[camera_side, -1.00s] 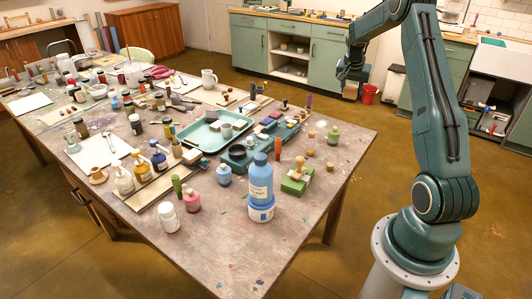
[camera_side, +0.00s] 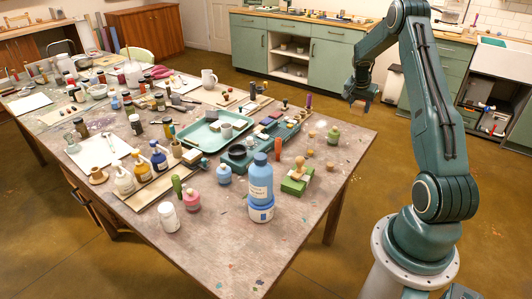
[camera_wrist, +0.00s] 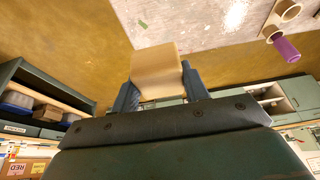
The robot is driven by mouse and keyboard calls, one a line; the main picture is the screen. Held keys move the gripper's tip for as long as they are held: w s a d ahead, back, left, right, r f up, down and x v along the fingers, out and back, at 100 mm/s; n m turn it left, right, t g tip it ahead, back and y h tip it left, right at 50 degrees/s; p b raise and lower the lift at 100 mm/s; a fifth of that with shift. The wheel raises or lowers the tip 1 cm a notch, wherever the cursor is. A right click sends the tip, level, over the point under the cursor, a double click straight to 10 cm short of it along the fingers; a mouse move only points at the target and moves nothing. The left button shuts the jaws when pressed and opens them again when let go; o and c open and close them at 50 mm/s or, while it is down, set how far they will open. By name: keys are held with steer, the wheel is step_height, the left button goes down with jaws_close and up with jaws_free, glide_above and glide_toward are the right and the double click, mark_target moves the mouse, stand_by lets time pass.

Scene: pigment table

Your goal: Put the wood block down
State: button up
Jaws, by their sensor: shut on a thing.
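In the wrist view a pale tan wood block (camera_wrist: 157,70) sits between the two dark fingers of my gripper (camera_wrist: 157,92), which is shut on it. The block's far end reaches past the fingertips, over the edge of the pale table top (camera_wrist: 200,20). In the side view my gripper (camera_side: 360,97) hangs in the air beyond the table's right far corner, clear of the table (camera_side: 240,255). The block is too small or hidden to make out there.
The table holds a teal tray (camera_side: 190,145), a blue bottle (camera_side: 260,178), a green block with a stamp (camera_side: 297,182) and many small jars. The table's front right area is mostly bare. Green cabinets (camera_side: 330,50) stand behind my arm.

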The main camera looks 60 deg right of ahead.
mark_target(353, 140)
steer(key=shift+f, duration=6.5)
steer(key=shift+f, duration=0.1)
steer(key=o, duration=1)
steer(key=v, duration=1.2)
